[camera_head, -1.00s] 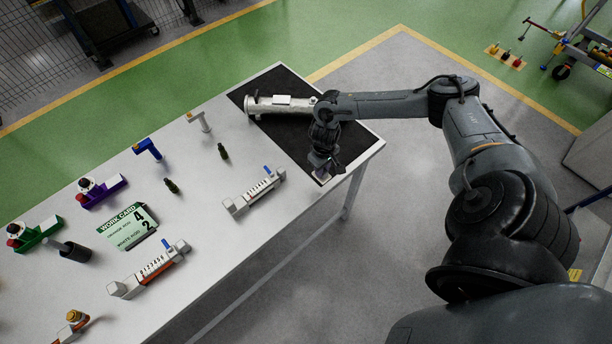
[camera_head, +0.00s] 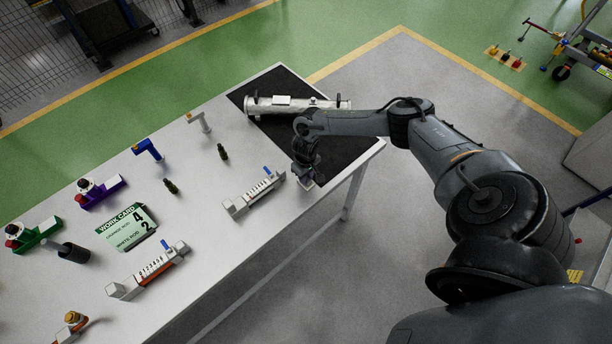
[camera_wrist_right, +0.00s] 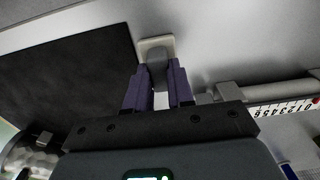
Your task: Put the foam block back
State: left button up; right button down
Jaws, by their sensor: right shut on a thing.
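My right gripper (camera_head: 306,177) points down near the table's front edge, on the bare strip left of the black mat. In the right wrist view its two purple-grey fingers (camera_wrist_right: 157,88) are shut on a small grey block with a pale square end (camera_wrist_right: 157,45), which I take to be the foam block. In the head view only a pale bit of the block (camera_head: 307,185) shows under the fingers; the gripper hides the rest. I cannot tell whether it touches the table. My left gripper is not in view.
A white numbered fixture (camera_head: 253,194) with a blue knob stands just left of my right gripper. A silver tube (camera_head: 285,104) lies across the black mat (camera_head: 345,150). A second numbered fixture (camera_head: 148,272), a work card (camera_head: 127,227) and small tools stand further left.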

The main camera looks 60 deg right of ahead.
jog(key=c, duration=1)
grip_release()
jog(key=shift+f, duration=0.1)
